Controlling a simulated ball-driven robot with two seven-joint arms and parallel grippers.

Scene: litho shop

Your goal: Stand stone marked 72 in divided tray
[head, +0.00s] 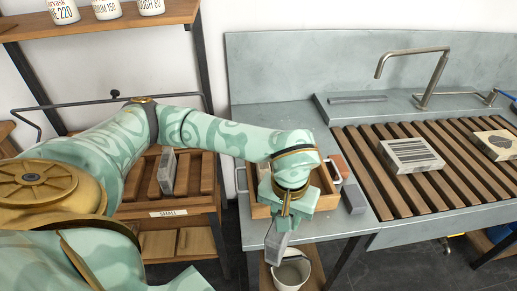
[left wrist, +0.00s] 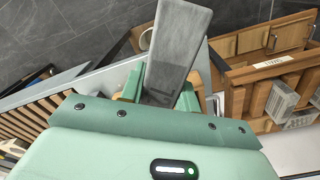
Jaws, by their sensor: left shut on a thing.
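My left gripper (head: 283,222) is shut on a grey rectangular stone (head: 277,243) and holds it tilted at the counter's front edge. In the left wrist view the stone (left wrist: 176,45) sticks out from between the green fingers (left wrist: 160,88). No number is readable on it. A wooden tray (head: 259,211) with metal handles stands on the counter behind the gripper, which hides much of its inside. A wooden compartmented holder labelled SMALL (head: 188,199) is at left, with a grey stone (head: 167,172) standing in it; it also shows in the left wrist view (left wrist: 236,77). My right gripper is out of view.
A small dark grey block (head: 353,198) lies on the counter right of the tray. A slatted wooden rack (head: 375,190) bears a striped block (head: 411,155). A tap (head: 432,80) rises behind. A white bucket (head: 291,274) stands below the counter edge.

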